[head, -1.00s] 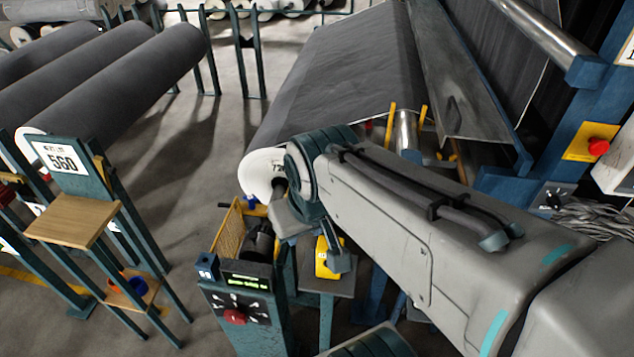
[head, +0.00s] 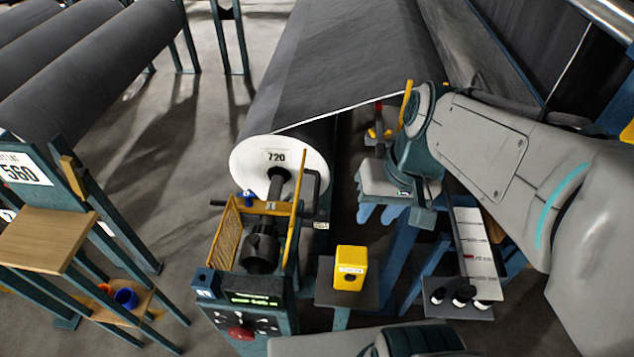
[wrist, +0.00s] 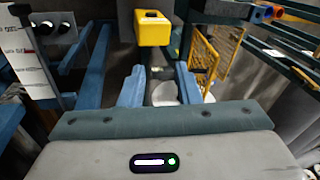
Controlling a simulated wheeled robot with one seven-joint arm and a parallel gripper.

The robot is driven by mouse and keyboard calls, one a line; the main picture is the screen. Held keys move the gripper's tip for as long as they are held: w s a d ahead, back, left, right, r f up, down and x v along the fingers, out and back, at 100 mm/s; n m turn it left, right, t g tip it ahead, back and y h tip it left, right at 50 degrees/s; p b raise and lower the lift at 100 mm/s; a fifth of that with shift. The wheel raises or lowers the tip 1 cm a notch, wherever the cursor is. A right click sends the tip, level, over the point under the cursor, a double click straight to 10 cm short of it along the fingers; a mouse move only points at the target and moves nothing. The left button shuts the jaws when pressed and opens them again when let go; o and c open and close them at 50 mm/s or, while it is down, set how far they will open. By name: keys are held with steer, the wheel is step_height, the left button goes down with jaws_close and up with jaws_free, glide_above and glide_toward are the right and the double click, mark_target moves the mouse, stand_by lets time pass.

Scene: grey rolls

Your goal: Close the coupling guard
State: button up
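The coupling guard (head: 230,232) is a yellow mesh panel on the drive stand, standing tilted up on the left of the dark coupling (head: 262,248). The coupling is uncovered from above. The guard's mesh also shows right of centre in the wrist view (wrist: 206,62). My gripper (head: 378,214) is right of the stand, apart from the guard. In the wrist view its two blue fingers (wrist: 160,86) are spread with no object held between them.
A yellow box (head: 351,266) stands on a small shelf between the drive stand and my arm. A control panel (head: 245,318) with a red button is in front. The grey roll 720 (head: 277,157) is behind. A wooden-topped stand (head: 45,238) is at left, with open floor between.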

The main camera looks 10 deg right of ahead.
steer(key=f+y+b, duration=0.1)
steer(key=f, duration=0.1)
steer(key=w+a+f+g+y+b, duration=0.1)
steer(key=f+b, duration=0.1)
steer(key=f, duration=0.1)
steer(key=w+f+g+y+b, duration=0.1)
steer(key=f+y+b, duration=0.1)
steer(key=shift+w+a+f+m, duration=0.1)
steer(key=shift+a+f+m, duration=0.05)
steer(key=shift+a+m, duration=0.2)
steer(key=w+f+y+b, duration=0.4)
steer(key=y+b, duration=0.1)
steer(key=b, duration=0.1)
steer(key=m+t+y+b, duration=0.1)
steer(key=t+y+b, duration=0.3)
steer(key=y+b, duration=0.25)
glide_toward(316, 192)
steer(key=shift+h, duration=0.35)
steer(key=a, duration=0.3)
steer(key=w+a, duration=0.1)
steer(key=a, duration=0.6)
steer(key=shift+w+f, duration=0.3)
jaws_close()
